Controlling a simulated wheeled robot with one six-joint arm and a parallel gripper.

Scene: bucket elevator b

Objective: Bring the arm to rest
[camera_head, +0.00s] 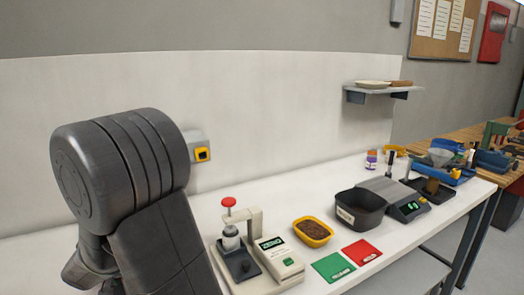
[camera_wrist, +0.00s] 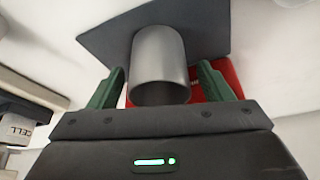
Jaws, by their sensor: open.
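My gripper (camera_wrist: 160,68) shows in the wrist view, with two green fingers spread apart. A grey metal cylinder (camera_wrist: 159,60) shows between the fingers in the picture, with a visible gap on each side. It stands out from a dark flat plate (camera_wrist: 212,30). I cannot tell how far the cylinder is from the fingertips. My arm (camera_head: 130,185) fills the lower left of the head view, bent upward; the gripper does not show there.
The bench holds a red-knobbed press (camera_head: 245,250), a yellow bowl of brown bits (camera_head: 313,232), green (camera_head: 333,267) and red (camera_head: 362,252) mats, a dark bin (camera_head: 361,210) and a scale (camera_head: 409,208). A shelf (camera_head: 378,91) juts from the wall. Bare bench lies behind the bowl.

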